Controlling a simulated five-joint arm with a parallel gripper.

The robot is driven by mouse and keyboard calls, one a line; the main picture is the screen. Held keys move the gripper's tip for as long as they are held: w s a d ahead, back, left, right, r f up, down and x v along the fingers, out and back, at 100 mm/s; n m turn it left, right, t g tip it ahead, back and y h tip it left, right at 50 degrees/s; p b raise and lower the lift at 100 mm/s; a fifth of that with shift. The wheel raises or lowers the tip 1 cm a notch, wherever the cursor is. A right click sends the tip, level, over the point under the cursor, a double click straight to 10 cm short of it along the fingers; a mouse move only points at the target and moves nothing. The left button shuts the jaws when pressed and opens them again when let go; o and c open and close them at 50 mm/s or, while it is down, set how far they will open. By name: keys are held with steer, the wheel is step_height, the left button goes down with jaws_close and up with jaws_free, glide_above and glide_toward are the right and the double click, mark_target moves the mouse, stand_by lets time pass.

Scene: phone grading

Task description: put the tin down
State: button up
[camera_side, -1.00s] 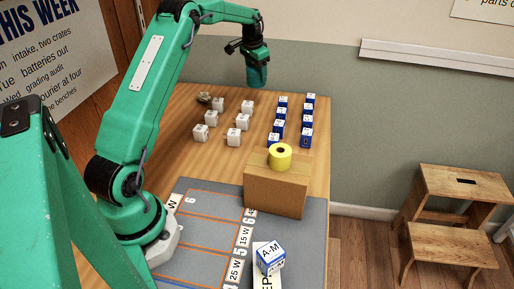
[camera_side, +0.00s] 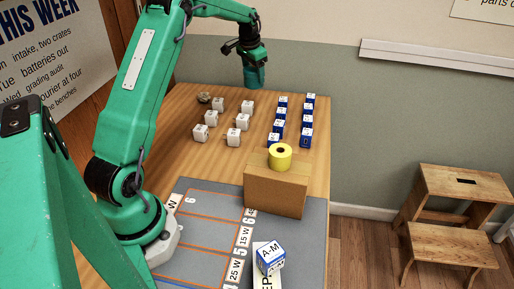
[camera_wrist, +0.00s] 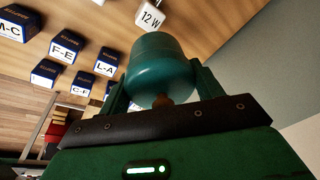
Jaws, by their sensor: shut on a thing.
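The tin is a teal, rounded cylinder (camera_wrist: 160,62) that fills the middle of the wrist view. My gripper (camera_wrist: 162,90) is shut on it, one finger at each side. In the side view, the tin (camera_side: 255,78) hangs under my gripper (camera_side: 253,66) beyond the blocks, over the far part of the wooden table. It looks clear of the table top, but its exact height is hard to tell. The fingers are too small to separate clearly in the side view.
White blocks (camera_side: 239,137) and blue-and-white boxes (camera_side: 306,137) stand in rows on the table (camera_side: 180,150). A cardboard box (camera_side: 275,190) carries a yellow roll (camera_side: 280,160). A grey mat (camera_side: 225,215) bears orange lanes and a box marked A-M (camera_side: 270,257). Bare wood lies left of the white blocks.

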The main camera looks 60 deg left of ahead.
steer(key=s+d+f+n, duration=0.1)
steer(key=s+d, duration=0.7)
steer(key=s, duration=0.4)
steer(key=s+d, duration=0.8)
steer(key=s, duration=0.4)
steer(key=shift+s+d+f+x, duration=0.1)
steer(key=shift+s+d+x, duration=0.2)
steer(key=shift+x, duration=1.4)
steer(key=shift+s+d+f+x, duration=0.1)
steer(key=shift+s+d+x, duration=0.15)
steer(key=shift+x, duration=1.45)
steer(key=shift+s+d+f+x, duration=0.15)
steer(key=shift+s+x, duration=0.15)
steer(key=shift+x, duration=1.35)
steer(key=o, duration=1.3)
steer(key=shift+f, duration=0.1)
steer(key=shift+v, duration=3.95)
steer(key=shift+w+a, duration=0.1)
